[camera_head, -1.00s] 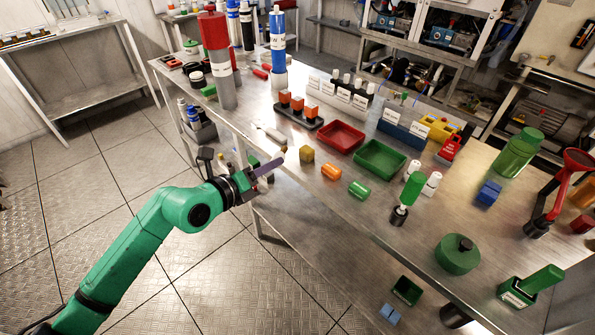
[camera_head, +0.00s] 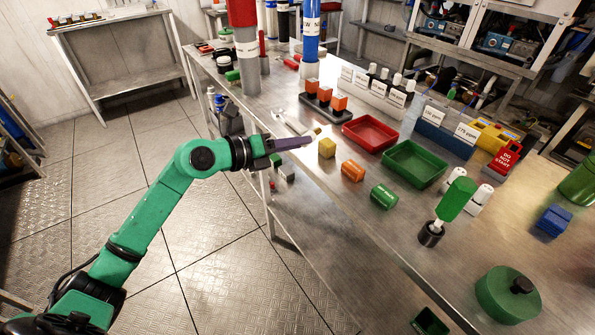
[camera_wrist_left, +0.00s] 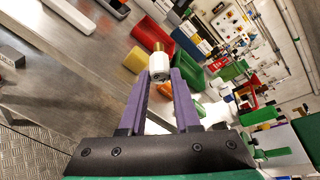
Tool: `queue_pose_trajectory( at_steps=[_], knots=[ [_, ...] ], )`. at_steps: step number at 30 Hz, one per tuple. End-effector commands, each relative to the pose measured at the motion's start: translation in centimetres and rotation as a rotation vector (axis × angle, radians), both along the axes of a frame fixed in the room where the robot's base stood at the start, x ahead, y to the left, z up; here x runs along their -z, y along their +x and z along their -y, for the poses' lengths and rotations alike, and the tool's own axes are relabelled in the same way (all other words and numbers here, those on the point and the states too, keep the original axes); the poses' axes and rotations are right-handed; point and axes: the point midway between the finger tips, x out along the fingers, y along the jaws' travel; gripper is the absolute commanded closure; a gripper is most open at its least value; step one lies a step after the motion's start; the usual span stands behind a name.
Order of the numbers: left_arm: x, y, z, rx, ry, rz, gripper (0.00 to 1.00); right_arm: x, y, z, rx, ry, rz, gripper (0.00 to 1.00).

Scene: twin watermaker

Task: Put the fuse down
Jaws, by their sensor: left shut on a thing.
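My left gripper (camera_head: 308,141) has long purple fingers and reaches in from the left over the front edge of the metal table (camera_head: 330,235). It is shut on the fuse, a small white piece with a brass end. In the left wrist view the fuse (camera_wrist_left: 157,67) sits between the fingertips (camera_wrist_left: 160,76), its brass end pointing away from the gripper. In the head view only its brass end (camera_head: 317,131) shows clearly. The gap between fuse and tabletop is hard to judge. My right gripper is not in view.
Close to the fingertips stand a yellow block (camera_head: 327,148), an orange piece (camera_head: 352,171) and a green piece (camera_head: 384,196). Behind them are a red tray (camera_head: 370,133), a green tray (camera_head: 414,164) and a black rack with orange blocks (camera_head: 324,107). A green-handled tool (camera_head: 455,200) stands right.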

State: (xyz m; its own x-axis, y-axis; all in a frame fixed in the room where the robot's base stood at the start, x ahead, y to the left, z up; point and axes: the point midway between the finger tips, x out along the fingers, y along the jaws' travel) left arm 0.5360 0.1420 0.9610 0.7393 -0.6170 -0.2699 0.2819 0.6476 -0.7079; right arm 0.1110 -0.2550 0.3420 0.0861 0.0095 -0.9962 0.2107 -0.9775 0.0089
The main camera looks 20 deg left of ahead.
Motion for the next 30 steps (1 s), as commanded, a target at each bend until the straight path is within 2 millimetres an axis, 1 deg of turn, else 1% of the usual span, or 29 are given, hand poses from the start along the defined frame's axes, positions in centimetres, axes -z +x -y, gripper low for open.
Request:
queue_pose_trajectory(
  at_steps=[1, 3, 5, 9, 11, 13, 19, 23, 24, 25, 26, 30],
  knots=[
    [1.7, 0.0, 0.0, 0.0, -0.006, -0.006, 1.0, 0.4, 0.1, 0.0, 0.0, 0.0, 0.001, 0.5],
    [3.0, 0.0, 0.0, 0.0, -0.004, -0.002, 1.0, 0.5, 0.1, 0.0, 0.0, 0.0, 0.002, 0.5],
    [3.8, 0.0, 0.0, -0.001, -0.003, -0.001, 1.0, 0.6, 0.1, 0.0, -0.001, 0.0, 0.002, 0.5],
    [6.6, 0.0, 0.0, -0.001, -0.004, -0.003, 1.0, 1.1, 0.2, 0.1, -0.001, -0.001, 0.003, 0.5],
    [7.6, 0.0, 0.0, -0.001, -0.003, -0.001, 1.0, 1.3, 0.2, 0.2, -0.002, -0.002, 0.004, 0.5],
    [8.1, 0.0, 0.0, -0.001, -0.001, 0.002, 1.0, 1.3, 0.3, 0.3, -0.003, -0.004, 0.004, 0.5],
    [8.0, 0.0, 0.0, 0.0, 0.0, 0.003, 1.0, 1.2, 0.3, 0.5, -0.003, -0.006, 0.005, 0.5],
    [8.5, 0.0, 0.0, 0.0, 0.0, 0.002, 1.0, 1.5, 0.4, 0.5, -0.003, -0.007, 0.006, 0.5],
    [8.3, 0.0, 0.0, 0.0, 0.0, 0.001, 0.54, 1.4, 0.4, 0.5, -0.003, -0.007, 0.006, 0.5],
    [8.3, 0.0, 0.0, 0.0, 0.0, 0.001, 0.42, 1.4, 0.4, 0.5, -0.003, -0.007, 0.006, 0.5],
    [8.3, 0.0, 0.0, 0.0, 0.0, 0.001, 0.39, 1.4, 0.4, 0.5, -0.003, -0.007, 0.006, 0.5],
    [8.3, 0.0, 0.0, 0.0, 0.0, 0.001, 0.39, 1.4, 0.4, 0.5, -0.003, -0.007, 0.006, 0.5]
  ],
)
